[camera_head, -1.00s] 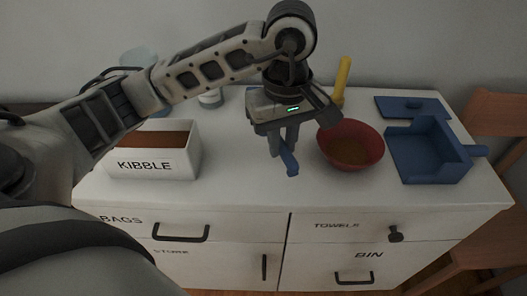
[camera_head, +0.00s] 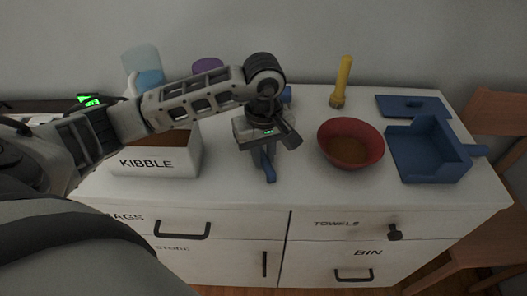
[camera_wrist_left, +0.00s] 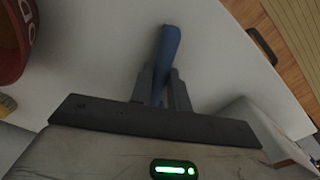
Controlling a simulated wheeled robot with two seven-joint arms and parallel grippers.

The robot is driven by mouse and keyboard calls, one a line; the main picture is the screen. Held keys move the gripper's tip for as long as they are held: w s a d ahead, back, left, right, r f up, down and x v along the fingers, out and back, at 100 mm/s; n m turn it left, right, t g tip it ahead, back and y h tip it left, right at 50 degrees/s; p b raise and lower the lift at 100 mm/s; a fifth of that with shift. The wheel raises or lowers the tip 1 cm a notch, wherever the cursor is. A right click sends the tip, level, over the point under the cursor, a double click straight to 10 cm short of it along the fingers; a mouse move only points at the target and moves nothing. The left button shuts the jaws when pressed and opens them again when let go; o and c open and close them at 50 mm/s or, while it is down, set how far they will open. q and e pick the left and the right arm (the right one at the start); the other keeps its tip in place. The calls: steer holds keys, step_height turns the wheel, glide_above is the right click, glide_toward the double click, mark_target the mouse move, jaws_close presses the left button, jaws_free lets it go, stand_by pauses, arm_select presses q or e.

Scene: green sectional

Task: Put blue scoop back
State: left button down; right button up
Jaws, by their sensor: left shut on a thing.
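My left gripper (camera_head: 262,160) is shut on the blue scoop (camera_head: 269,172) over the white cabinet top, between the kibble box and the red bowl. In the left wrist view, the blue scoop (camera_wrist_left: 170,48) sticks out from between the fingers of the left gripper (camera_wrist_left: 163,85). Only part of the scoop shows; the rest is hidden by the gripper. The white box marked KIBBLE (camera_head: 155,162), with brown contents, stands left of the gripper, partly behind my arm. My right gripper is not in view.
A red bowl (camera_head: 372,139) with brown contents stands right of the gripper. A blue open tray (camera_head: 430,168) and a blue flat piece (camera_head: 412,105) lie further right. A yellow flashlight (camera_head: 342,82) stands at the back. A clear blue container (camera_head: 143,64) and a purple item (camera_head: 207,66) stand behind my arm.

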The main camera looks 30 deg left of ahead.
mark_target(263, 157)
arm_select(q)
steer(key=shift+f+b, duration=0.25)
steer(key=shift+b, duration=0.05)
steer(key=c, duration=1.3)
jaws_free()
steer(key=shift+r, duration=0.1)
steer(key=shift+c, duration=0.2)
steer(key=shift+r+p, duration=0.2)
steer(key=shift+p, duration=0.15)
step_height(263, 157, up, 12)
steer(key=shift+s+f, duration=0.1)
steer(key=shift+s, duration=0.05)
